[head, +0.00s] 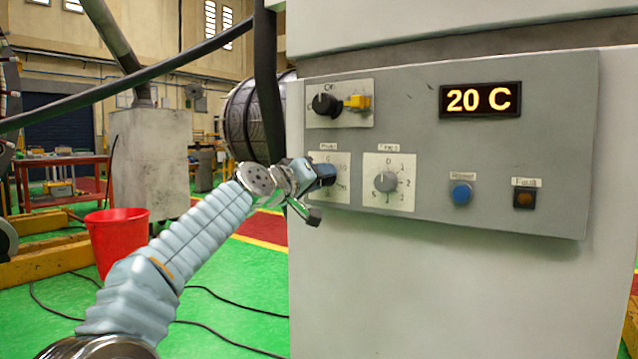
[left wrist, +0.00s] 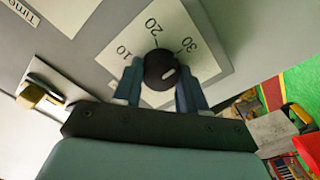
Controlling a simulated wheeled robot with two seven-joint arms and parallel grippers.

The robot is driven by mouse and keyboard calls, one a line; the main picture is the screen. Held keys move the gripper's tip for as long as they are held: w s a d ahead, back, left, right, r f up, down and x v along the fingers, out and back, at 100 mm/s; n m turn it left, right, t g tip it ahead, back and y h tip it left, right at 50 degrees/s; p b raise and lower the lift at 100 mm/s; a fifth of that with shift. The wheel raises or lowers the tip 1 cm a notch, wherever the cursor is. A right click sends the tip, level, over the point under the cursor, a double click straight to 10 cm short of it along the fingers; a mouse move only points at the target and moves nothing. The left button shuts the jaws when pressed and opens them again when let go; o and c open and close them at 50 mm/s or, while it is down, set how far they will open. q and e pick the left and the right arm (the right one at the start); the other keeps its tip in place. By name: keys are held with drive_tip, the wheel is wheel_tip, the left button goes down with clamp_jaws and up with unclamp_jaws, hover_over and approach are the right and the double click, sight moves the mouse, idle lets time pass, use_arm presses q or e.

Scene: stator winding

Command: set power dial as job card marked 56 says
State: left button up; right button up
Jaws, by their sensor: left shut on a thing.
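The power dial is a black round knob (left wrist: 160,70) on a white plate marked 10, 20 and 30 in the left wrist view. Its short white mark sits right of the knob's middle and points roughly right, past the 30 side. My left gripper (left wrist: 160,88) is shut on this knob, one finger on each side. In the head view my left gripper (head: 324,172) covers the knob and part of the dial's plate (head: 318,158). I see no job card in either view. My right gripper is not in view.
The grey panel (head: 520,150) also carries a timer dial (head: 386,181), a blue reset button (head: 461,194), a fault lamp (head: 524,198), an On switch (head: 325,104) with a yellow piece (head: 357,102), and a display (head: 480,100) reading 20 C. A red bucket (head: 117,243) stands left.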

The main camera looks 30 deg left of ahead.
use_arm(q)
drive_tip(key=shift+f+m, duration=0.15)
drive_tip(key=shift+m, duration=0.15)
drive_tip(key=o, duration=1.1)
drive_tip(key=shift+c, duration=0.2)
drive_tip(key=s+a+b, duration=0.1)
drive_tip(key=s+b, duration=0.2)
drive_tip(key=s, duration=1)
drive_tip(key=shift+s, duration=0.35)
